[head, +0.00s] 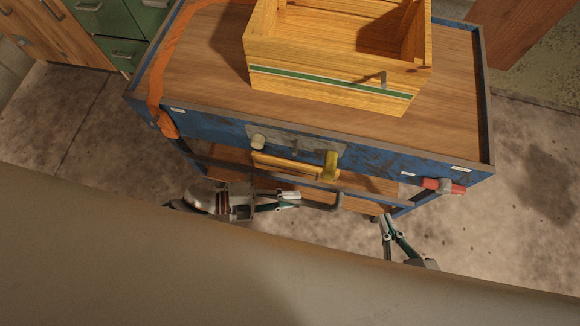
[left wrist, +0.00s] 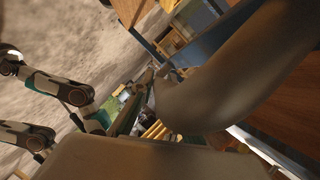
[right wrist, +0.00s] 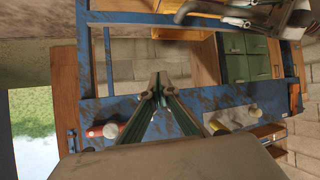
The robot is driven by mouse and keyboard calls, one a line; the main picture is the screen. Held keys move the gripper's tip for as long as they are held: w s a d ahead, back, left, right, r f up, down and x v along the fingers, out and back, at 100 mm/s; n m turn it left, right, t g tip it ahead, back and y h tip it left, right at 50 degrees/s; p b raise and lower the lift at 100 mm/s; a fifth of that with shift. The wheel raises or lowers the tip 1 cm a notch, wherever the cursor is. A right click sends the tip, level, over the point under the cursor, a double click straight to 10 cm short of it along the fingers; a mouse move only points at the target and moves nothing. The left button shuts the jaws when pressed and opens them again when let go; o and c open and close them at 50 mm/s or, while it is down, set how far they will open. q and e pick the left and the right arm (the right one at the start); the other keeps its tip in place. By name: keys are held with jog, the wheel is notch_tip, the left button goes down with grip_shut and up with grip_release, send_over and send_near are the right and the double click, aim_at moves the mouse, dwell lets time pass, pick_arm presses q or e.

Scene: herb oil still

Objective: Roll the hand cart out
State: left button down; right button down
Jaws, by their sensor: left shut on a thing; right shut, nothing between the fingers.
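The hand cart (head: 460,60) has a wooden top and a blue metal frame, and stands in front of me in the head view. A grey bent handle bar (head: 330,204) sticks out from its near side; it also shows at the top of the right wrist view (right wrist: 215,11). My left gripper (head: 292,198) is shut on the handle bar, its grip partly hidden. In the left wrist view a big dark curved shape (left wrist: 255,65) blocks much of the picture. My right gripper (head: 381,219) is shut and empty below the cart's near right edge; its closed fingers (right wrist: 158,90) show in the right wrist view.
A wooden crate (head: 330,88) with a green stripe stands on the cart top. An orange strap (head: 158,80) hangs over the left side. A red-handled part (head: 442,186) and a yellow knob (head: 330,165) stick out in front. Green drawers (head: 125,50) stand behind left. Concrete floor (head: 535,190) is bare at right.

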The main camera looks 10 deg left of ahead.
pick_arm(q)
jog(key=shift+s+f, duration=0.1)
jog(key=shift+s, duration=0.2)
jog(key=shift+s, duration=0.1)
jog(key=c, duration=2)
grip_release()
jog(key=shift+o, duration=0.2)
pick_arm(e)
jog(key=shift+w+r, duration=0.3)
pick_arm(q)
jog(key=shift+a, duration=0.15)
jog(key=v, duration=1.1)
jog(key=shift+a+r, duration=0.2)
jog(key=shift+a, duration=0.15)
pick_arm(e)
jog(key=shift+s+f, duration=0.15)
pick_arm(q)
jog(key=shift+d, duration=0.1)
